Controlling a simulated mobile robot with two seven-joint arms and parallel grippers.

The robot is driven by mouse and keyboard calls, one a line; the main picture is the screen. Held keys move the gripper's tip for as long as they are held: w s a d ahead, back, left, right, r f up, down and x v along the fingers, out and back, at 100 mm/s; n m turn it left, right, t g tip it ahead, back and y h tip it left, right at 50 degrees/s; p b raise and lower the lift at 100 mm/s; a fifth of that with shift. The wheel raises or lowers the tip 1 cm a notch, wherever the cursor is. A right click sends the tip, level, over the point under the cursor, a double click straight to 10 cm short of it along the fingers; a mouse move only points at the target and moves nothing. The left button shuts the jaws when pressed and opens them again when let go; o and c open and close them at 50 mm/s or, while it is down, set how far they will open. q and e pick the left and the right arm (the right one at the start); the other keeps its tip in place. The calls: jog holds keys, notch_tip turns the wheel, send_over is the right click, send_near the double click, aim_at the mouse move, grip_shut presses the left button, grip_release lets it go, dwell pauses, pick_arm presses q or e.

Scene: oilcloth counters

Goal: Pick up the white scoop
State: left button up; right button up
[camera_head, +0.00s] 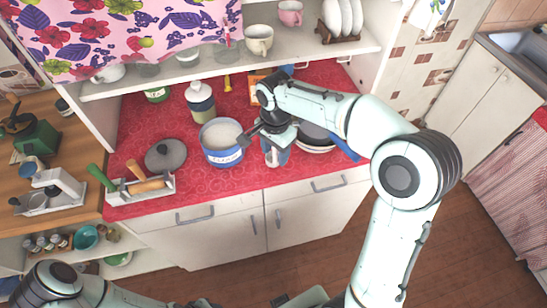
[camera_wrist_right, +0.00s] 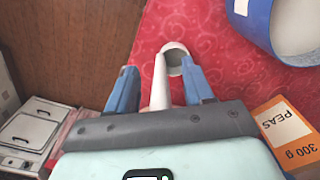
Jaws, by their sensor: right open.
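The white scoop (camera_wrist_right: 159,82) shows in the right wrist view on the red oilcloth, its rounded end pointing away from my gripper. My right gripper (camera_wrist_right: 161,78) is open, with one blue finger on each side of the scoop's handle. No clear grip on it shows. In the head view my right gripper (camera_head: 259,142) is low over the counter, just right of the blue canister (camera_head: 222,157). There I cannot clearly tell the scoop from the gripper parts. My left arm shows at the bottom left, its fingers out of the frame.
The canister holds something white. An orange PEAS box (camera_wrist_right: 287,128) stands close to the right gripper. A grey lid (camera_head: 165,155) and a tool holder (camera_head: 142,190) lie left on the red counter (camera_head: 260,178). A shelf (camera_head: 215,66) overhangs the back. Pans stand right of the gripper.

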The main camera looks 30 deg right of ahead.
grip_shut()
jog(key=shift+r, duration=0.1)
jog(key=shift+r, duration=0.1)
pick_arm(q)
jog(key=w+r+p, duration=0.3)
jog(key=w+r, duration=0.1)
jog(key=shift+w+r+t, duration=0.15)
jog(key=shift+w+t, duration=0.1)
jog(key=shift+t, duration=0.05)
pick_arm(e)
notch_tip(320, 180, up, 20)
